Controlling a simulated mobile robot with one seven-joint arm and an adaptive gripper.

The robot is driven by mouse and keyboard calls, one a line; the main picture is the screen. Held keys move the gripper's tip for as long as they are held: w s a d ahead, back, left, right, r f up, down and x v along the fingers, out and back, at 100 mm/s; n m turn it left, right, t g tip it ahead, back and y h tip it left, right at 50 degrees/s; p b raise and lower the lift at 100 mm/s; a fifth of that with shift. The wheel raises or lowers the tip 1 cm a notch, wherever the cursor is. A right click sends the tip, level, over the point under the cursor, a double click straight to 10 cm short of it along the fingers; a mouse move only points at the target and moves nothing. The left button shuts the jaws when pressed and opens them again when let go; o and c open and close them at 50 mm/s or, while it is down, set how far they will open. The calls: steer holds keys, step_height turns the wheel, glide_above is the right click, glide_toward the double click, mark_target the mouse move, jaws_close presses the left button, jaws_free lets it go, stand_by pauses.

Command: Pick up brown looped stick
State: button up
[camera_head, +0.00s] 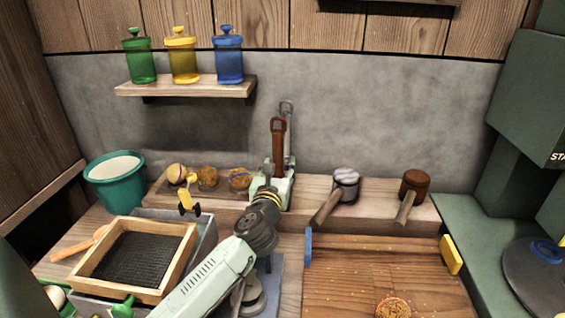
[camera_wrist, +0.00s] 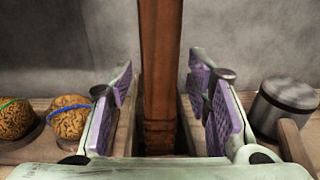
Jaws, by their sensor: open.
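The brown looped stick (camera_head: 278,145) stands upright at the back of the bench, its looped top above my gripper. A grey looped stick (camera_head: 287,112) stands just behind it. My gripper (camera_head: 280,175) is at the brown stick's lower part and hides its foot in the head view. In the wrist view, the brown stick (camera_wrist: 161,50) runs vertically between the purple-padded fingers of my gripper (camera_wrist: 161,85). The fingers are open, with a visible gap on each side of the stick. The stick's lower end sits in a dark gap.
Two mallets, one grey-headed (camera_head: 346,181) and one brown-headed (camera_head: 414,184), lie on the ledge to the right. Several round brown balls (camera_head: 208,177) rest to the left.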

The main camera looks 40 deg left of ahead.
steer(key=shift+s, duration=0.1)
steer(key=shift+c, duration=0.6)
jaws_close()
